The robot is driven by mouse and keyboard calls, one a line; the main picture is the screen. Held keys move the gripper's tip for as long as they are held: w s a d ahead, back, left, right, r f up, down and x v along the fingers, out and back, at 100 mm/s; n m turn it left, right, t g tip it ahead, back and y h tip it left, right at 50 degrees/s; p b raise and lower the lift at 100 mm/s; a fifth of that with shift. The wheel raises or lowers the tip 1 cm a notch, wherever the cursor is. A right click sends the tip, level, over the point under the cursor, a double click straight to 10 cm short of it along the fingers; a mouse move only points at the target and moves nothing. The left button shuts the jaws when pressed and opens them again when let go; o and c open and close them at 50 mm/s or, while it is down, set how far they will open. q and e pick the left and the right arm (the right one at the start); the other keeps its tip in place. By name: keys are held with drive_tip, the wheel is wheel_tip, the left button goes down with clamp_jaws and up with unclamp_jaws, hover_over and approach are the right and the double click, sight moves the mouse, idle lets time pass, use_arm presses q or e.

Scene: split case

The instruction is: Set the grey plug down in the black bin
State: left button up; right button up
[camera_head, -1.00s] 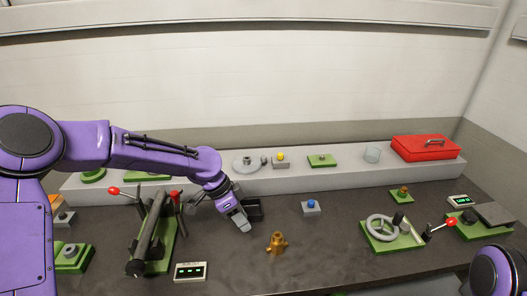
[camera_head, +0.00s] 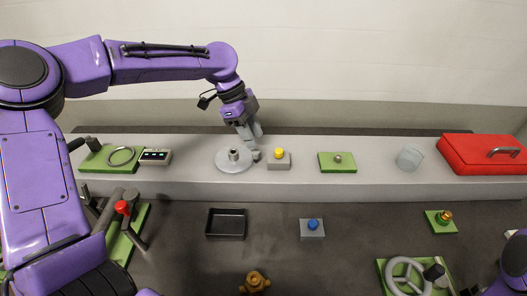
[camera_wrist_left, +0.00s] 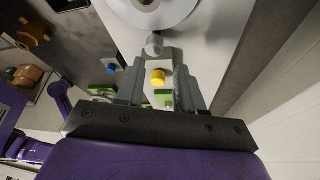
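The grey plug (camera_head: 256,155) is a small rounded piece on the pale raised ledge, at the right edge of a grey disc. It also shows in the left wrist view (camera_wrist_left: 154,45), just beyond the fingertips. My left gripper (camera_head: 252,138) points down right above the plug. In the left wrist view its fingers (camera_wrist_left: 160,65) are apart with a gap between them, and nothing is clearly held. The black bin (camera_head: 226,236) is a shallow, empty square tray on the dark worktop, in front of the ledge.
The grey disc with a hub (camera_head: 234,158) is left of the plug, and a yellow button box (camera_head: 279,163) is close on its right. A blue button box (camera_head: 312,232) stands right of the bin. A red case (camera_head: 485,152) is far right on the ledge.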

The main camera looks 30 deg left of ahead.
sight(255, 151)
use_arm(q)
drive_tip(key=f, duration=0.3)
drive_tip(key=d+f+p, duration=0.1)
drive_tip(key=f, duration=0.1)
drive_tip(key=shift+s+f, duration=0.3)
drive_tip(key=shift+f, duration=0.05)
drive_tip(key=shift+d+f, duration=0.15)
drive_tip(key=shift+d, duration=0.15)
drive_tip(key=shift+a, duration=0.1)
clamp_jaws()
